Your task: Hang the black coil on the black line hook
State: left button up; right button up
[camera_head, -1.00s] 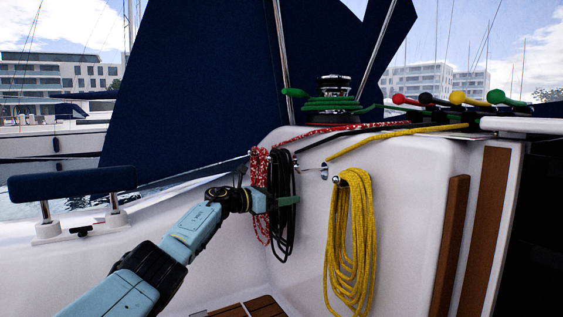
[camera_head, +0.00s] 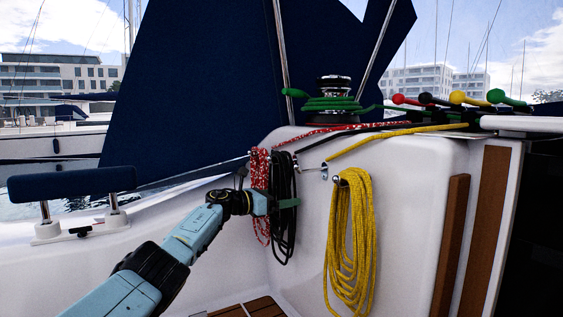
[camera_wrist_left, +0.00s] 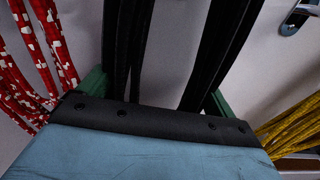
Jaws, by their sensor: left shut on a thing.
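The black coil (camera_head: 284,230) hangs long and upright between the red-and-white coil and the yellow coil. My left gripper (camera_head: 284,203) is shut on it around its upper half, with a green finger showing across the strands. In the left wrist view, black strands (camera_wrist_left: 125,50) run between the green fingers of the gripper (camera_wrist_left: 155,92). A bare metal hook (camera_head: 323,168) sits on the white wall just right of the coil's upper part, apart from it; this hook also shows in the left wrist view (camera_wrist_left: 294,18). My right gripper is not in view.
The red-and-white coil (camera_head: 260,165) hangs close on the left, partly behind my gripper. The yellow coil (camera_head: 350,240) hangs from its own hook on the right. A winch with green line (camera_head: 332,102) stands above. White wall (camera_head: 308,225) is bare between the black and yellow coils.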

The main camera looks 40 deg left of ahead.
pick_arm(q)
jog(key=shift+r, duration=0.1)
jog(key=o, duration=1.8)
jog(key=shift+f, duration=0.25)
jog(key=p+v, duration=0.4)
jog(key=v, duration=0.9)
jog(key=shift+s+r+p, duration=0.2)
jog(key=shift+r+p, duration=0.1)
jog(key=shift+p, duration=0.05)
jog(key=shift+a, duration=0.15)
